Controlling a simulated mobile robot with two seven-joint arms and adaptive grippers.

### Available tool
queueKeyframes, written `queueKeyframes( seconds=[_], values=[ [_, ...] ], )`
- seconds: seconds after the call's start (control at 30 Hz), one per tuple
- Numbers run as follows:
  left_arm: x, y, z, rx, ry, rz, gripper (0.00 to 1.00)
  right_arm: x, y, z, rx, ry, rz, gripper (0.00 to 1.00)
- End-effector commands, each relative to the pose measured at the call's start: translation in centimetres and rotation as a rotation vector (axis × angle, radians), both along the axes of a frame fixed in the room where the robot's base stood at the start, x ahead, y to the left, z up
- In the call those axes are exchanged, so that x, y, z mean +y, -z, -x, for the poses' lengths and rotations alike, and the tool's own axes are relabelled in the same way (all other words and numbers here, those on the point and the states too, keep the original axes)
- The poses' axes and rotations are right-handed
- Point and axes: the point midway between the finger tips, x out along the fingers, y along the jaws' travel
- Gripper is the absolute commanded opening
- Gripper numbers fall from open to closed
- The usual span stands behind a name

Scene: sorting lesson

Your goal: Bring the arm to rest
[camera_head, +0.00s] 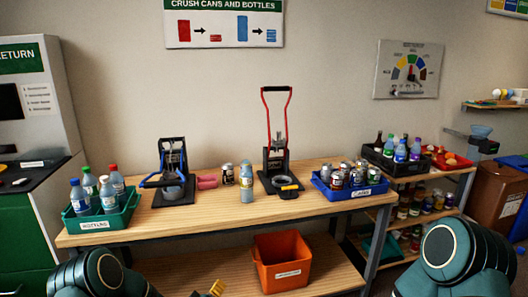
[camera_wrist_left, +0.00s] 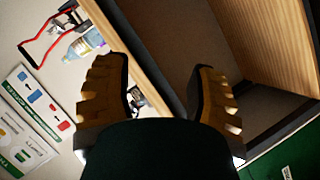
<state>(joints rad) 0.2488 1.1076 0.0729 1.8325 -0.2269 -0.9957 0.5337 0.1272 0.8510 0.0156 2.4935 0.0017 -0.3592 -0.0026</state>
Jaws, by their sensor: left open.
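My left arm (camera_head: 100,274) comes in at the bottom left of the head view. Only the yellow fingers of my left gripper (camera_head: 216,288) show there, low in front of the workbench. In the left wrist view my left gripper (camera_wrist_left: 160,88) has its two ribbed yellow fingers spread apart with nothing between them. The workbench's wooden top (camera_head: 330,208) and its lower shelf show beyond it. My right arm (camera_head: 456,262) shows at the bottom right of the head view; its gripper is outside the picture.
A green bottle crate (camera_head: 95,223), blue-handled press (camera_head: 172,170), red-handled press (camera_head: 277,150), bottle (camera_head: 246,182) and blue can crate (camera_head: 348,193) stand on the bench. An orange bin (camera_head: 281,262) stands below. The bench's front edge lies near my left gripper.

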Motion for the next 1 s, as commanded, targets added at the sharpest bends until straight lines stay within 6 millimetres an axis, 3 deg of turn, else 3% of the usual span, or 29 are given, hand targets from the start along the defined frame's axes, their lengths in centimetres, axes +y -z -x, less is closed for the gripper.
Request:
queueKeyframes(
  seconds=[0.03,0.13,0.3,0.4,0.5,0.67,1.0],
  values=[
    [-1.4,1.0,3.0,0.111,0.062,-0.047,0.57,0.0,0.0,0.0,0.000,0.000,0.000,0.47],
    [-3.4,3.0,9.4,0.318,0.193,-0.138,0.57,0.0,0.0,0.0,0.000,0.000,0.000,0.47],
    [-5.5,4.3,20.5,0.604,0.419,-0.242,0.57,0.0,0.0,0.0,0.000,0.000,0.000,0.47],
    [-6.1,4.1,25.8,0.721,0.531,-0.274,0.57,0.0,0.0,0.0,0.000,0.000,0.000,0.47],
    [-6.4,3.8,29.6,0.799,0.611,-0.291,0.57,0.0,0.0,0.0,0.000,0.000,0.000,0.47],
    [-6.6,3.4,32.2,0.852,0.670,-0.301,0.57,0.0,0.0,0.0,0.000,0.000,0.000,0.47],
    [-6.6,3.4,32.4,0.856,0.674,-0.302,0.57,0.0,0.0,0.0,0.000,0.000,0.000,0.47]
  ],
)
